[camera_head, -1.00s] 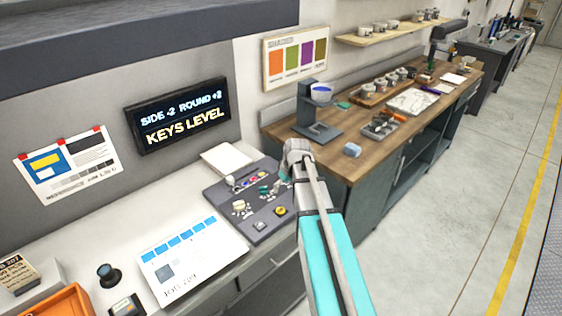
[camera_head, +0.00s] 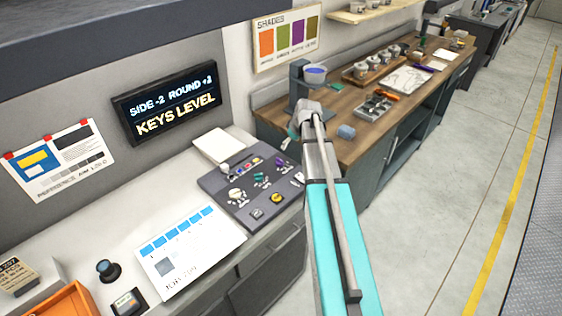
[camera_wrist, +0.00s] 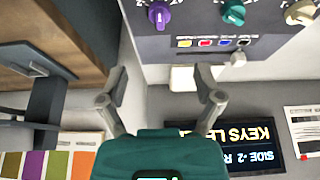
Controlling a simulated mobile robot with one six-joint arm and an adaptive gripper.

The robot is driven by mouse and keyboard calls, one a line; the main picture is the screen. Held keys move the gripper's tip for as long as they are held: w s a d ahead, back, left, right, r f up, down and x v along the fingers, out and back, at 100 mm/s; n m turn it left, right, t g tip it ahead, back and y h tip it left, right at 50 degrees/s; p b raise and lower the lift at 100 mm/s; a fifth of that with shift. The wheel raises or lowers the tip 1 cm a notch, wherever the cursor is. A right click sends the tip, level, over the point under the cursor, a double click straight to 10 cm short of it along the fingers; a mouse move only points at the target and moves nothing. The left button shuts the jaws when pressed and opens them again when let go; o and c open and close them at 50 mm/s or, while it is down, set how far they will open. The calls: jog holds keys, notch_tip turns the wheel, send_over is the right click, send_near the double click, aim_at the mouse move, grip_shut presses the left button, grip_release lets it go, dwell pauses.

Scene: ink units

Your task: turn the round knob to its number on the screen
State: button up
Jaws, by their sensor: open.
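The dark control panel (camera_head: 215,184) lies on the white counter. It carries a cream round knob (camera_head: 237,195) with marks around it, a green knob (camera_head: 260,180) and a purple knob (camera_head: 280,163). In the wrist view the purple knob (camera_wrist: 158,14), green knob (camera_wrist: 232,10) and cream knob (camera_wrist: 300,12) line the top edge, the cream one partly cut off. The wall screen (camera_head: 172,103) reads "SIDE -2", "ROUND" with a plus number, probably 2, and "KEYS LEVEL". My gripper (camera_wrist: 160,82) is open and empty, apart from the knobs; its fingers are mostly hidden in the head view.
A wooden bench (camera_head: 345,148) with a dark stand (camera_head: 303,88) is to the right. The floor is open.

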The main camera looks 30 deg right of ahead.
aim_at(281, 161)
jog(key=shift+b+x, duration=6.15)
jog(key=shift+x, duration=0.6)
jog(key=shift+s, duration=0.1)
jog(key=c, duration=1.2)
